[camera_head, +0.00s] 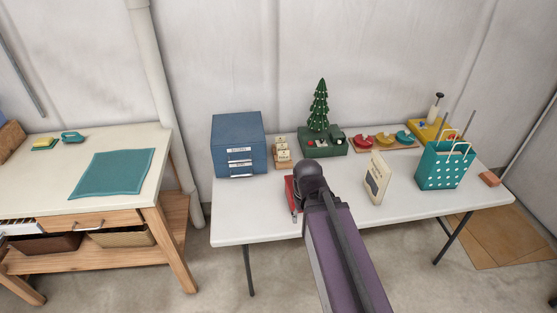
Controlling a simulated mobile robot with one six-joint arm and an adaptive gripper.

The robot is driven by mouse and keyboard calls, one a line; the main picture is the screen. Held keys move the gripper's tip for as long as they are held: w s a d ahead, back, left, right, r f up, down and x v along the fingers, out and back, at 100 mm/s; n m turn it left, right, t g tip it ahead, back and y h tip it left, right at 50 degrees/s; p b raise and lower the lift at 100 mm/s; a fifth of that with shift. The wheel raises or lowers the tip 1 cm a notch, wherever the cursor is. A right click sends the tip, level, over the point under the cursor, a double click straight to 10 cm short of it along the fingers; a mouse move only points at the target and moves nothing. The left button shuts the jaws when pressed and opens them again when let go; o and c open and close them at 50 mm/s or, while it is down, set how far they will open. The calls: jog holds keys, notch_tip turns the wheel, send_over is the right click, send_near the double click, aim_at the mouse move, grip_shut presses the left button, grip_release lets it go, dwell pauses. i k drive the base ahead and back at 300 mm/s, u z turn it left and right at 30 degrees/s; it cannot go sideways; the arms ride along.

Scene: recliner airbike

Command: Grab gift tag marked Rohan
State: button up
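A small wooden rack of cream tags (283,153) stands on the white table, just right of the blue drawer cabinet. The tags bear dark marks too small to read, so I cannot tell which one says Rohan. A larger cream tag-like card (377,178) stands upright, slightly tilted, on the table right of my arm; its writing is also unreadable. My purple arm reaches from the bottom over the table's front edge and ends in a dark joint, below and right of the rack.
The blue drawer cabinet (238,143) stands left of the rack. A green box with a small tree (319,105) is to its right. A red object (292,196) lies beside my arm. A teal dotted bag (445,168) stands at right. The table's front left is clear.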

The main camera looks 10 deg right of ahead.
aim_at(283, 155)
jog(key=z, duration=0.1)
jog(key=i, duration=1)
jog(key=u, duration=0.45)
jog(key=k, duration=0.1)
jog(key=z, duration=2.9)
